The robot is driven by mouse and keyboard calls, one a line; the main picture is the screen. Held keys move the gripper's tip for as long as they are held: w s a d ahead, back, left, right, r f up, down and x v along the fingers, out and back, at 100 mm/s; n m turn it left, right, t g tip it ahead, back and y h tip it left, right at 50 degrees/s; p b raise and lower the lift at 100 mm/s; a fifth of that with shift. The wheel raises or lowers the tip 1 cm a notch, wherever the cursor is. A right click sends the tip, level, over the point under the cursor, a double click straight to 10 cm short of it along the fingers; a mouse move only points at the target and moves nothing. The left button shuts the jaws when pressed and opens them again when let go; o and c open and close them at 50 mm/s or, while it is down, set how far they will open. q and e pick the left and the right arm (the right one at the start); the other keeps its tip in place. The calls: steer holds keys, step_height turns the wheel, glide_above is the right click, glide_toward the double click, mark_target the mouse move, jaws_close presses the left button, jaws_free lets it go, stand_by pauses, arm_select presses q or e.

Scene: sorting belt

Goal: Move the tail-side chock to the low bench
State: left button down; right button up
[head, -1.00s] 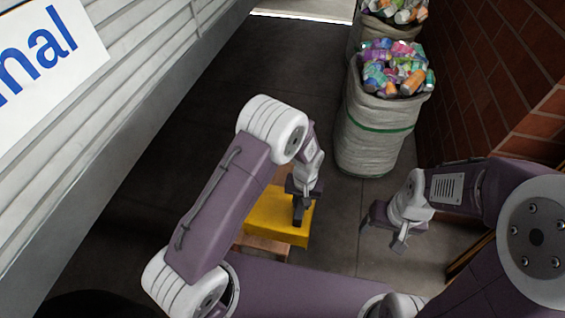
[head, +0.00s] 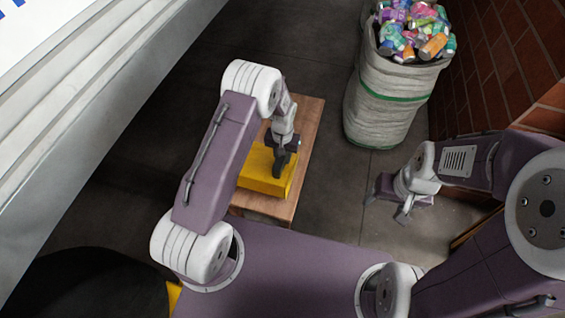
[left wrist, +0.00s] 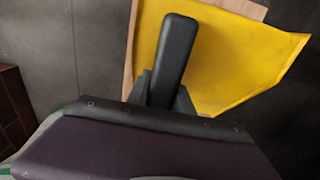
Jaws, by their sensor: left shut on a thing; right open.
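The yellow chock (head: 262,172) is in the grasp of my left gripper (head: 283,165), which is shut on it from above. The wooden low bench (head: 304,125) lies beneath the chock in the head view. I cannot tell whether the chock touches the bench top. In the left wrist view, the yellow chock (left wrist: 235,60) fills the upper middle, with the dark left gripper (left wrist: 168,70) over it and bench wood (left wrist: 245,8) behind. Arm and gripper hide part of the chock. My right gripper (head: 386,209) is open and empty, right of the bench.
A tall sack of crushed cans (head: 385,100) stands beyond the bench, beside a brick wall (head: 490,75). A pale slatted side (head: 110,100) runs along the left. A dark round shape (head: 75,285) and a yellow sliver (head: 173,298) show at lower left.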

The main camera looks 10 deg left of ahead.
arm_select(q)
step_height(320, 180, down, 4)
steer(key=shift+r+b, duration=0.1)
steer(key=shift+b, duration=0.65)
steer(key=shift+r, duration=0.15)
steer(key=c, duration=1.1)
jaws_free()
